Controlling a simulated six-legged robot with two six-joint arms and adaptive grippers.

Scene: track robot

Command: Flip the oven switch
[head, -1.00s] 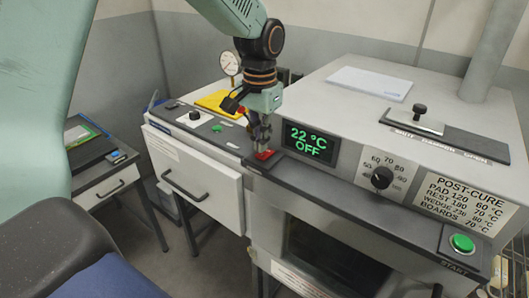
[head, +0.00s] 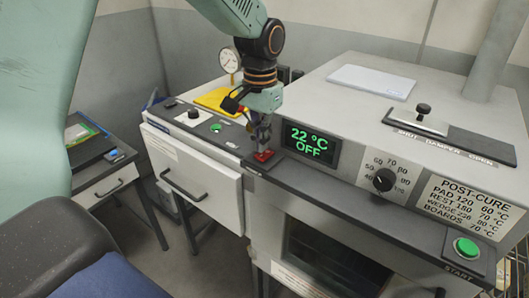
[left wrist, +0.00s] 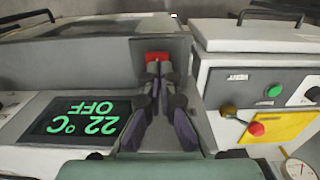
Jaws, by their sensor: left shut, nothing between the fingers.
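The oven switch is a red rocker (head: 264,155) on the dark ledge left of the oven's display. The oven display (head: 311,143) reads 22 °C OFF in green. My left gripper (head: 262,146) is shut and empty, pointing down with its fingertips at the red switch. In the left wrist view the fingertips (left wrist: 158,66) are right at the red switch (left wrist: 158,57) and cover part of it. I cannot tell whether they press on it. My right gripper does not show.
Right of the display are a black dial (head: 383,179), a post-cure sign (head: 456,205) and a green START button (head: 466,246). Left of the switch stands a cabinet with a drawer (head: 196,185), a green button (head: 216,128) and a round gauge (head: 229,62).

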